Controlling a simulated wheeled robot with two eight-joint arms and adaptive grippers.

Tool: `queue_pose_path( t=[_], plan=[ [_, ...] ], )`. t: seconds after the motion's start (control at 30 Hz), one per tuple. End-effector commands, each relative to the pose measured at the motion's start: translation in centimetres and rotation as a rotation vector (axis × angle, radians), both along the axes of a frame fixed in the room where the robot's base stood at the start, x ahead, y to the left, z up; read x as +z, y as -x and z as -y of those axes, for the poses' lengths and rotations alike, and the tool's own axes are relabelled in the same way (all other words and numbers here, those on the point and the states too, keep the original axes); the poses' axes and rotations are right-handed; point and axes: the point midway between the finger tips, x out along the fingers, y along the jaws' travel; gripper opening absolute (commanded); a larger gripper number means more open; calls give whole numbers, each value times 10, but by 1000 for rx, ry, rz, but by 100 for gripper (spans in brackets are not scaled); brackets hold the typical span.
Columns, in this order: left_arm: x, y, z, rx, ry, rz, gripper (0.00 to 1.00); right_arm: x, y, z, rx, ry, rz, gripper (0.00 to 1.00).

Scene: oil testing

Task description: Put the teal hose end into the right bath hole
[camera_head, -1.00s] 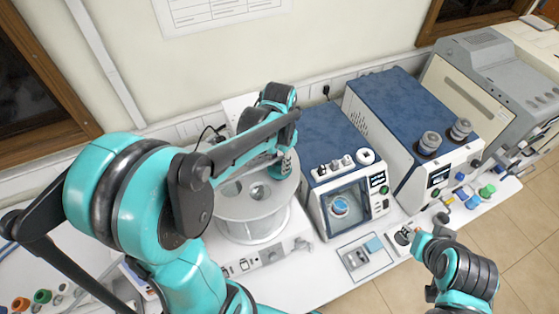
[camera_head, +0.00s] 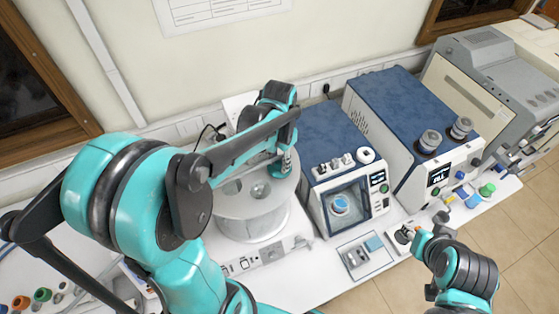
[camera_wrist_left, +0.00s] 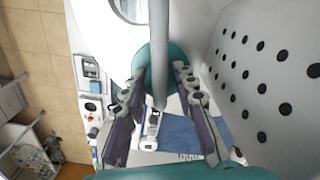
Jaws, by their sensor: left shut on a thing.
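The bath is the round grey-white vessel (camera_head: 252,222) below my left gripper, with dark round openings in its top, including a left hole (camera_head: 232,187) and a hole further right (camera_head: 261,190). My left gripper (camera_head: 284,168) is at the right side of the bath's top, pointing down. In the left wrist view, its two fingers (camera_wrist_left: 158,95) close around a teal piece (camera_wrist_left: 158,62), the hose end, with a grey tube in front of it. The hose end's tip and any hole under it are hidden in the head view. My right gripper (camera_head: 418,237) is at the lower right, its fingers unclear.
A blue-topped instrument (camera_head: 333,135) with a window stands close to the bath's right. A small tray (camera_head: 366,254) lies in front. Coloured caps (camera_head: 487,189) lie at the bench's right end.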

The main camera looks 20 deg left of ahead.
Motion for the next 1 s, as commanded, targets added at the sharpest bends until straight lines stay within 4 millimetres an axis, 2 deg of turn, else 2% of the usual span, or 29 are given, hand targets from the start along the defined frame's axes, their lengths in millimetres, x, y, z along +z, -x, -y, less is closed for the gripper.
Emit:
queue_pose_path(
  t=[0.57,1.0],
  plan=[
    [0,0,0,0,0,0,0,-2,0,0,0,0,0,40],
    [-9,0,0,0,0,0,0,-10,0,0,0,0,0,40]
  ],
)
